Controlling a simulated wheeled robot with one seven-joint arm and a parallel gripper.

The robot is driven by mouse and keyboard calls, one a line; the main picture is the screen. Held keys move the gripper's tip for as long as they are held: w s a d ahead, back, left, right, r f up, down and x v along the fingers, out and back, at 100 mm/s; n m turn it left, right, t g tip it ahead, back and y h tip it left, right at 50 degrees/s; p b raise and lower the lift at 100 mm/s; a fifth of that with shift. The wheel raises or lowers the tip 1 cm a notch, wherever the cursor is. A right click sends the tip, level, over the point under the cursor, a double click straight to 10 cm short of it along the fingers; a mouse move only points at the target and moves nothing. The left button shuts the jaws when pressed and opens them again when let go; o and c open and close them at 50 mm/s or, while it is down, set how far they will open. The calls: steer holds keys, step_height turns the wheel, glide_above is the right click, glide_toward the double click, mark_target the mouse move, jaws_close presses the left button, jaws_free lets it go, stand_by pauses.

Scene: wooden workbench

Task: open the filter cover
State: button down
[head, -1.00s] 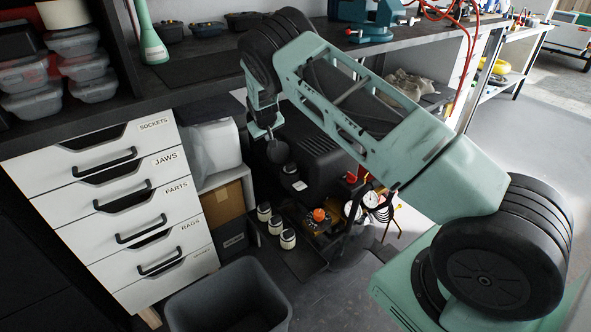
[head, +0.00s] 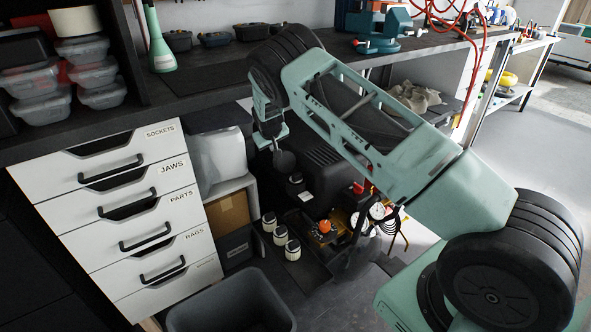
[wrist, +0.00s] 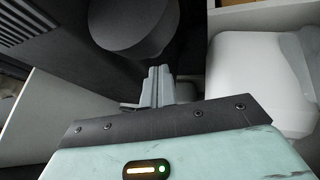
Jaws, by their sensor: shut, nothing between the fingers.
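A dark round disc-shaped cover (head: 284,161), which looks like the filter cover, is on the end of a black compressor (head: 330,170) under the bench. The wrist view shows it large as a dark grey cylinder (wrist: 130,24) at the top. My gripper (head: 273,143) is just above and left of the cover in the head view. In the wrist view its fingers (wrist: 159,80) are together, empty, and point towards the cover's lower edge. I cannot tell whether the fingertips touch it. The cover's hinge or catch is not clear in either view.
A white drawer cabinet (head: 125,205) and a shelf with a white container (head: 222,160) stand left of the compressor. Several white-and-black jars (head: 280,236) and gauges (head: 377,211) are in front. The bench top (head: 205,82) overhangs. A grey bin (head: 230,300) stands in front.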

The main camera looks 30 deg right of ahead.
steer(key=s+a+r, duration=0.2)
steer(key=s+a, duration=0.4)
steer(key=s, duration=0.4)
steer(key=shift+s+a+r, duration=0.2)
steer(key=shift+s+a, duration=0.15)
steer(key=shift+s, duration=0.05)
